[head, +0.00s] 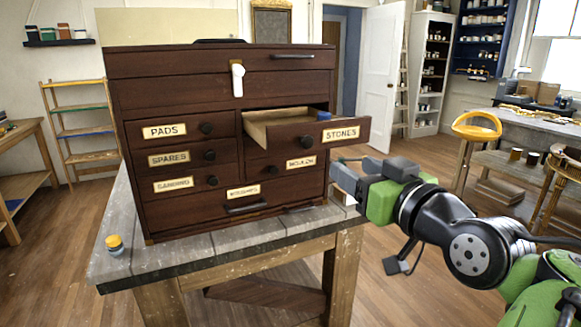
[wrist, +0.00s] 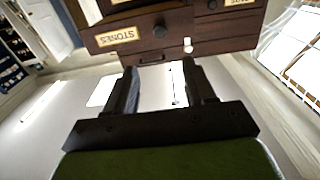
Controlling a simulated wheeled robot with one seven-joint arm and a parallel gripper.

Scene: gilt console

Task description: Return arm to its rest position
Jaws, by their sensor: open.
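My arm reaches in from the right of the head view. My gripper (head: 352,178) is open, to the right of the dark wooden chest (head: 180,98) and below the front of its pulled-out STONES drawer (head: 305,138). In the wrist view my gripper (wrist: 160,78) has its two dark fingers apart with nothing between them. The STONES drawer front (wrist: 120,38) shows beyond the fingers. The exact gap between fingers and chest is hard to tell.
The chest stands on a grey-topped workbench (head: 112,268). A yellow-capped jar (head: 114,245) sits at its left front corner. A blue item (head: 323,115) shows at the open drawer. A yellow stool (head: 477,128) and cluttered table are at right. Floor lies between.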

